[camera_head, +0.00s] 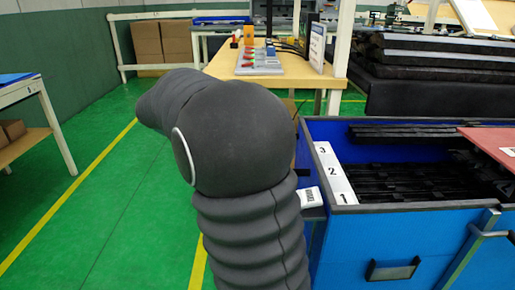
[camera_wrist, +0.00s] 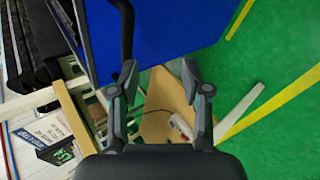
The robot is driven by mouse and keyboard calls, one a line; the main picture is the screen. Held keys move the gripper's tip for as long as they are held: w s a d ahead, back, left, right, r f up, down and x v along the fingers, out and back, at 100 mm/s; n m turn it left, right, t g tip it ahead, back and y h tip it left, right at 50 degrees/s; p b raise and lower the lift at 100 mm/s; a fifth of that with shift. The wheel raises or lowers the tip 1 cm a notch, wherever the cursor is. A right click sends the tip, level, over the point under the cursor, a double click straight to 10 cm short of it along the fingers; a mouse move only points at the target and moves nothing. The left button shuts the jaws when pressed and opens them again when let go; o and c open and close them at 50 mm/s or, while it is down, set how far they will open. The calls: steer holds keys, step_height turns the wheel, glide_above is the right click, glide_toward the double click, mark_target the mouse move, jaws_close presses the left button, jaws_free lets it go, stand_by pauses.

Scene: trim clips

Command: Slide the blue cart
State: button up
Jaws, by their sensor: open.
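The blue cart (camera_head: 341,250) stands at the right in the head view, with black parts inside and a numbered white strip on its rim. A blue panel, seemingly the cart's side, fills the upper middle of the wrist view (camera_wrist: 165,35). A black curved bar (camera_wrist: 126,30) runs along that panel, its lower end near the left fingertip; I cannot tell whether they touch. My gripper (camera_wrist: 158,82) is open, with nothing seen between its fingers. In the head view my grey-sleeved arm hides the gripper.
A wooden-topped table (camera_head: 290,75) with small red and orange items stands behind the cart. Stacked black parts (camera_head: 440,60) are at the back right. Another table (camera_head: 18,92) is at the left edge. The green floor (camera_head: 110,185) between is clear.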

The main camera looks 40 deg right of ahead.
steer(key=w+d+f+m+g+h, duration=0.25)
steer(key=w+d+m+g, duration=0.2)
steer(key=w+d, duration=0.3)
steer(key=shift+n+g+h, duration=0.35)
steer(key=shift+n, duration=0.1)
steer(key=x, duration=1.3)
steer(key=shift+r, duration=0.3)
jaws_close()
